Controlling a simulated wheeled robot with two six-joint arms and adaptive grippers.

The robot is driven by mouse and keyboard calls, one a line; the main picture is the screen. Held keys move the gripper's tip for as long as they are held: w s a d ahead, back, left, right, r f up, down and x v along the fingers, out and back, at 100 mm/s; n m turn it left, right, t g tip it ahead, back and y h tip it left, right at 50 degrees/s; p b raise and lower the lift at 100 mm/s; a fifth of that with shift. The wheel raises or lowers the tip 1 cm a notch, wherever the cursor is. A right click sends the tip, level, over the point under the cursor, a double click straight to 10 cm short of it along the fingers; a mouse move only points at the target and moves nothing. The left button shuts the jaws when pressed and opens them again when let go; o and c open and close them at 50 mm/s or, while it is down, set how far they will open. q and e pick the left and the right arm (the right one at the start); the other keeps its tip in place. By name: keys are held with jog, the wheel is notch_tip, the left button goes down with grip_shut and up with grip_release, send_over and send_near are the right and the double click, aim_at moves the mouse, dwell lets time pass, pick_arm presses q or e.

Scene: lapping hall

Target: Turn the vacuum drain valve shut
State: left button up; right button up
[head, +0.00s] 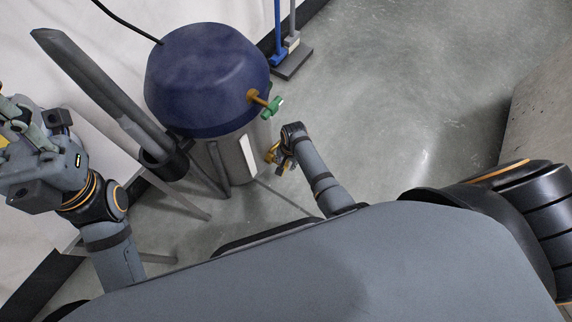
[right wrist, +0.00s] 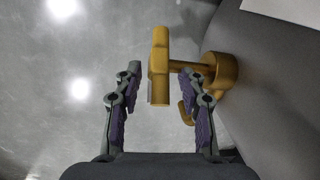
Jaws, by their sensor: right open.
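The vacuum (head: 205,85) has a dark blue domed top over a pale grey drum, at the upper middle of the head view. A yellow valve (head: 271,153) sits low on the drum's right side. In the right wrist view its T-shaped handle (right wrist: 160,66) stands out on a stem from a round body (right wrist: 221,72). My right gripper (head: 283,163) is beside the valve. In the wrist view my right gripper (right wrist: 158,82) is open, with the handle between and just beyond its fingers; contact cannot be told. My left gripper (head: 32,128) is raised at the far left, its opening unclear.
A brass fitting with a green handle (head: 273,106) sticks out of the blue dome above the yellow valve. A grey tube (head: 105,88) leans left of the vacuum. A blue and grey stand (head: 291,60) is behind. The floor to the right is clear.

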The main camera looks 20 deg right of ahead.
grip_shut()
dwell(0.3)
